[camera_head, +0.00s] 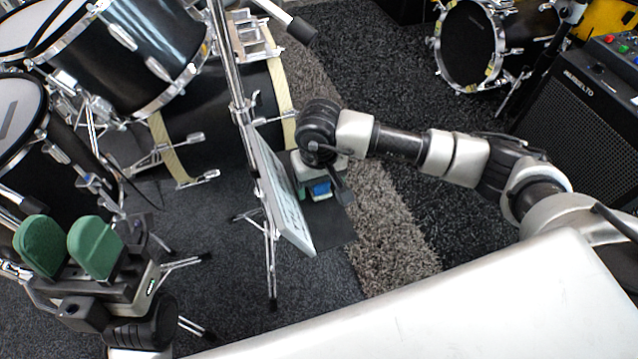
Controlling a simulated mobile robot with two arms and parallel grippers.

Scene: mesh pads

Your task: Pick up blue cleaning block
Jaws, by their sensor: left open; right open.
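A small blue block (320,187) shows just under my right gripper, right of the tilted pale panel of a stand (284,195). A bit of green shows next to the blue. My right gripper (322,182) is open and pointed down at the block; its fingertips are mostly hidden by its own wrist and the panel, so I cannot tell whether it touches the block. My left gripper (68,246) is at the lower left, open, with two green finger pads apart and nothing between them, far from the block.
A drum kit with black drums (120,50) and chrome stands fills the left and back. The stand's pole and legs rise between my two grippers. A grey shaggy rug (385,225) lies right of the panel. An amplifier (575,110) and another drum (468,45) stand at the upper right.

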